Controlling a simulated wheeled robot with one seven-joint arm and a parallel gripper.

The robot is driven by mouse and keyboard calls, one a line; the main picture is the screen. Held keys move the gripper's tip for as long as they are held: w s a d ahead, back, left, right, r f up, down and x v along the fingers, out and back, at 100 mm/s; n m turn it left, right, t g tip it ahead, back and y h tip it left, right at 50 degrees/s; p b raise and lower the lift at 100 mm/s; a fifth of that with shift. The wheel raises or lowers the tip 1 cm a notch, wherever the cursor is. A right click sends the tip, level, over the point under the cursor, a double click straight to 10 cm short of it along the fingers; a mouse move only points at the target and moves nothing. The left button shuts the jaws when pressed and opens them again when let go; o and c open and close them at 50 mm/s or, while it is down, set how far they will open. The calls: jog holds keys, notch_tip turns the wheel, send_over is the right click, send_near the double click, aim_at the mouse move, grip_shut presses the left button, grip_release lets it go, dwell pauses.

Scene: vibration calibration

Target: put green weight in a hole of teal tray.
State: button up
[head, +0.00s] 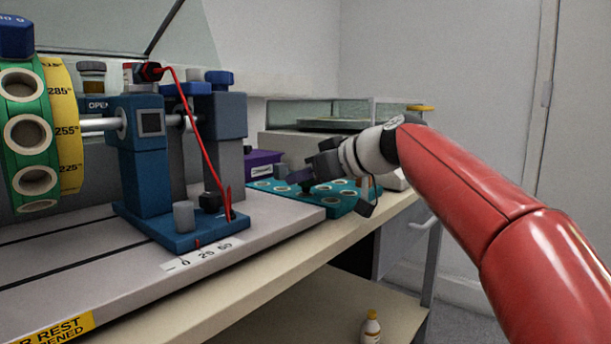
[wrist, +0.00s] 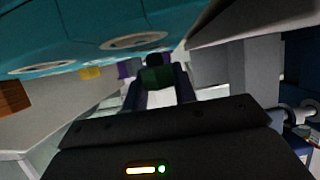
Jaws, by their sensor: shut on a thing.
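My gripper (wrist: 158,84) is shut on the green weight (wrist: 156,79), which shows dark green between the two fingers in the wrist view. In the head view my gripper (head: 300,178) is over the teal tray (head: 341,208), towards its left part. The weight is too dark and small to make out there, and I cannot tell its height above the tray. The teal tray has several round holes with pale rims. In the wrist view its teal surface (wrist: 85,45) fills the upper left, with two holes near the gripper.
A purple box (head: 262,161) stands behind the tray. Left is a blue rig (head: 150,185) with a red cable (head: 200,135) and a green holed wheel (head: 30,137) on a grey base (head: 110,262). A bottle (head: 371,328) is below the bench.

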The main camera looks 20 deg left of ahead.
jog(key=shift+f+b, duration=0.6)
jog(key=shift+f, duration=0.15)
jog(key=shift+r, duration=0.2)
dwell(0.3)
jog(key=shift+r+p, duration=0.6)
jog(key=shift+p, duration=0.15)
jog(key=shift+r, duration=0.15)
jog(key=shift+w+a, duration=0.15)
jog(key=shift+a, duration=0.15)
jog(key=shift+f+b, duration=0.6)
jog(key=shift+f, duration=0.25)
dwell(0.5)
jog(key=shift+r, duration=0.25)
jog(key=shift+r+p, duration=0.6)
jog(key=shift+p, duration=0.15)
